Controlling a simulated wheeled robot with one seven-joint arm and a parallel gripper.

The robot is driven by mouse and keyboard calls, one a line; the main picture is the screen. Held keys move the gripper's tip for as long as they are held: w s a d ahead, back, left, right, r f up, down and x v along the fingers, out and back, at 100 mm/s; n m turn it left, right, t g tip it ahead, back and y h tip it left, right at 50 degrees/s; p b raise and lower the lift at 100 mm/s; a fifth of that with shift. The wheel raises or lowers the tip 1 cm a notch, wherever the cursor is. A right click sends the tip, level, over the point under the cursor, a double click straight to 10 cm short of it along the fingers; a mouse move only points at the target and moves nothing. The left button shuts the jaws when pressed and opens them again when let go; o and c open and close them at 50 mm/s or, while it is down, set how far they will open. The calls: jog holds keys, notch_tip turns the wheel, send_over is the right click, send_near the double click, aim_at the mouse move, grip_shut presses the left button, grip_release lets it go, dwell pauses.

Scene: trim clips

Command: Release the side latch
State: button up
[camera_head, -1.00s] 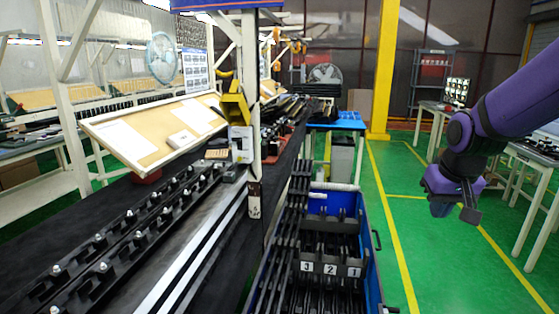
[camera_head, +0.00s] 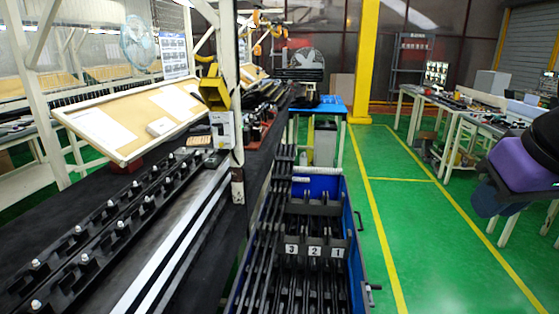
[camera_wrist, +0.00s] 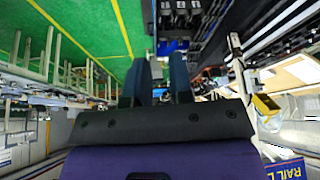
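A blue crate (camera_head: 351,262) stands at the lower middle of the head view. It holds long dark trim parts and a black block labelled 3, 2, 1. A small dark loop (camera_head: 360,222) and a small grey lever-like fitting (camera_head: 373,287) stick out from its right side; I cannot tell for sure which is the side latch. My gripper shows in the wrist view (camera_wrist: 158,68) with two dark fingers apart and nothing visible between them. In the head view my purple arm is at the right edge, well apart from the crate.
A dark workbench (camera_head: 75,195) with rows of clip fixtures runs along the left. A white post with a yellow device (camera_head: 215,90) stands beside the crate. The green floor (camera_head: 420,215) right of the crate is clear. Tables (camera_head: 440,100) stand at the right.

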jog(key=o, duration=0.3)
jog(key=shift+o, duration=0.4)
jog(key=shift+w, duration=0.2)
jog(key=w+d+f+n+g, duration=0.3)
jog(key=w+f, duration=0.4)
jog(key=w, duration=0.7)
jog(key=w+d+f+n+g, duration=0.1)
jog(key=w+d+f+n, duration=0.2)
jog(key=w+f+n, duration=0.7)
jog(key=w+d+f+n+g+y, duration=0.1)
jog(key=w+d+f+y, duration=0.2)
jog(key=f, duration=0.7)
jog(key=w+d+f+g, duration=0.15)
jog(key=w+f, duration=0.35)
jog(key=f, duration=0.6)
jog(key=w+d+f+n+y, duration=0.1)
jog(key=w+d+f+y, duration=0.2)
jog(key=f, duration=0.7)
jog(key=shift+h, duration=0.6)
jog(key=x, duration=0.3)
jog(key=w+x, duration=0.1)
jog(key=x, duration=0.6)
jog(key=shift+w+f, duration=0.2)
jog(key=shift+f, duration=0.2)
